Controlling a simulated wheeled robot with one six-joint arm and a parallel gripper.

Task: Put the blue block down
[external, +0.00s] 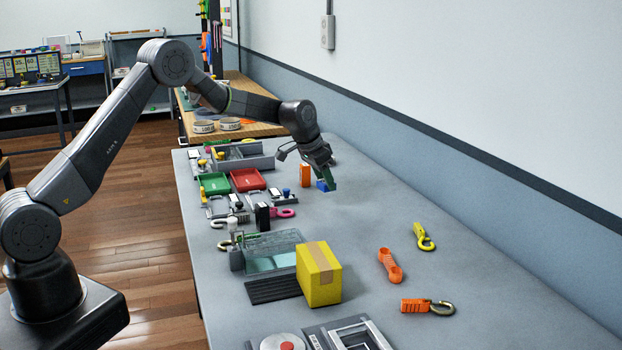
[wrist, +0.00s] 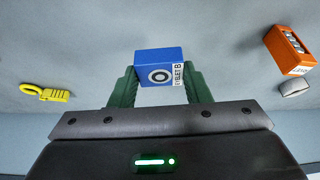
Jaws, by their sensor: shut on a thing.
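The blue block (wrist: 152,62) is between the green fingertips of my gripper (wrist: 158,82) in the wrist view. It has a dark ring mark on a pale patch and a white label with letters on its face. In the external view my gripper (external: 327,177) points down over the far part of the grey table (external: 420,262), shut on the blue block (external: 323,186). The block is low, close to the table top. I cannot tell whether its underside touches the table.
An orange block (external: 305,174) stands just left of my gripper. Red (external: 247,180) and green (external: 214,184) trays lie further left. A yellow box (external: 318,274) and several hooks and straps, such as the yellow hook (external: 423,238), are nearer. The table right of the gripper is clear up to the wall.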

